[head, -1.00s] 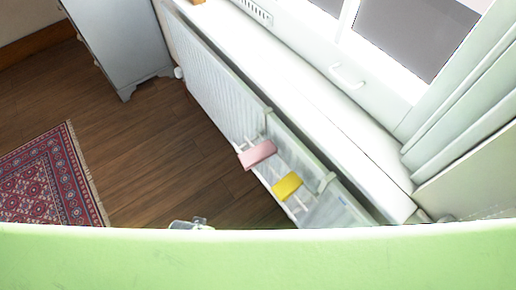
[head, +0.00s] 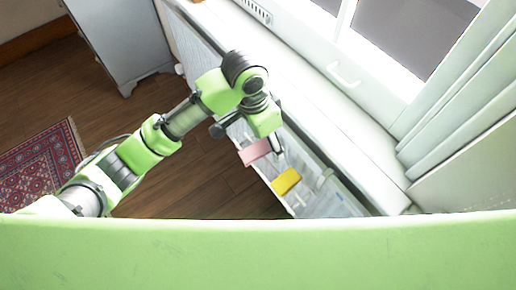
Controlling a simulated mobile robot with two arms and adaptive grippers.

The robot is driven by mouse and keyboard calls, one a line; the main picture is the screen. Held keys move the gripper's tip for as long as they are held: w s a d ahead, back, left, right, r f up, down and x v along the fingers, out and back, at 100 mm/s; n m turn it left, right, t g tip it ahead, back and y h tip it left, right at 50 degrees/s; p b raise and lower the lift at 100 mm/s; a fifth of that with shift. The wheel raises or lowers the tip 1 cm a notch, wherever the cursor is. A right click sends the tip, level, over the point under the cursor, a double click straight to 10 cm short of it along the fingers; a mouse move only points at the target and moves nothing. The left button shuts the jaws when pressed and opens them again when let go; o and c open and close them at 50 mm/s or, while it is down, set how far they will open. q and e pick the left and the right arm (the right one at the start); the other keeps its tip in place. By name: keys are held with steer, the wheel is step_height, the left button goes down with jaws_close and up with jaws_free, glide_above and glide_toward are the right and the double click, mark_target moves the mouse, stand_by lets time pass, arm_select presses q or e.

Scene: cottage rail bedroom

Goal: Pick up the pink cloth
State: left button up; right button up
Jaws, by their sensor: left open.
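The pink cloth (head: 254,153) hangs folded over a rail of the white rack on the radiator, below the window sill. My left arm reaches in from the left, and my left gripper (head: 274,139) is over the rack, close to the cloth's upper right side. The gripper is open, and part of the cloth's upper edge is hidden behind it. I cannot tell whether they touch. My right gripper is not in view.
A yellow cloth (head: 286,181) hangs on the same rack (head: 299,203), just below and right of the pink one. The white window sill (head: 310,105) runs along the right. A grey cabinet (head: 118,40) stands at upper left. A red patterned rug (head: 40,165) lies on the wooden floor.

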mark_target(255, 149)
arm_select(q)
steer(key=w+a+r+y, duration=0.2)
steer(key=w+a+r, duration=0.1)
steer(key=w, duration=0.1)
step_height(255, 149, down, 14)
steer(key=shift+r+p, duration=0.1)
steer(key=shift+p, duration=0.25)
steer(key=c, duration=1.1)
